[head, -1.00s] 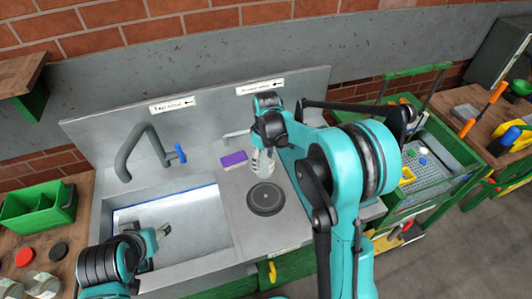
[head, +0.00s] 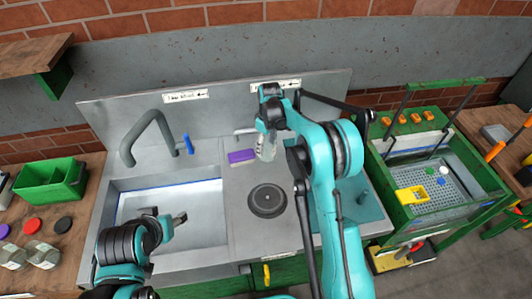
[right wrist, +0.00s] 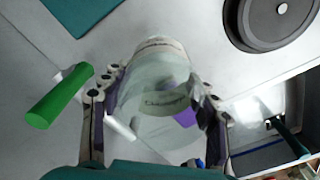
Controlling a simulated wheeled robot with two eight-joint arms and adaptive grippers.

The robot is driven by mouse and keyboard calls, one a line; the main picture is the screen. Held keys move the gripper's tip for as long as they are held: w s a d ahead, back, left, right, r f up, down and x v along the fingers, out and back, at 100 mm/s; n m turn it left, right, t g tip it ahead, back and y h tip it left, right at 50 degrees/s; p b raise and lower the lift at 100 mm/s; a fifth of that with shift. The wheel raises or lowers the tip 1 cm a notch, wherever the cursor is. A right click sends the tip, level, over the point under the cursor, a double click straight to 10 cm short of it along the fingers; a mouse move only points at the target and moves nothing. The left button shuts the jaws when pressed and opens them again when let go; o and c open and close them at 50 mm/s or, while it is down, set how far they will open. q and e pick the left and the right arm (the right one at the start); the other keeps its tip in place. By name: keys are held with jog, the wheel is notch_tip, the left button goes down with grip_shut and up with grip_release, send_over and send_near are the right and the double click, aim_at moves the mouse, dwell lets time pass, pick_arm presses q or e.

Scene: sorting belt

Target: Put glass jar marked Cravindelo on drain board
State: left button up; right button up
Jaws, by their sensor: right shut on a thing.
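My right gripper (head: 270,128) is shut on a clear glass jar (head: 266,147), over the counter behind the round black disc. In the right wrist view the jar (right wrist: 158,95) sits between both fingers; its label has dark lettering too small to read surely. Whether the jar touches the counter cannot be told. A flat teal surface (head: 362,212), which may be the drain board, lies right of the disc, partly behind my right arm. It also shows in the right wrist view (right wrist: 80,14). My left gripper (head: 176,221) is over the sink, seemingly empty; its opening is unclear.
The black disc (head: 267,201) lies on the counter right of the sink (head: 200,205). A purple sponge (head: 241,156) lies left of the jar. A green handle (right wrist: 60,95) is close to the gripper. A green-framed bin (head: 405,225) stands at the right.

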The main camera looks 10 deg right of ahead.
aim_at(266, 152)
notch_tip(266, 152, down, 4)
jog(key=shift+w+f+b, duration=0.1)
jog(key=shift+b, duration=0.4)
jog(key=o, duration=1.2)
jog(key=shift+f, duration=0.1)
jog(key=shift+c, duration=0.2)
jog(key=o, duration=0.4)
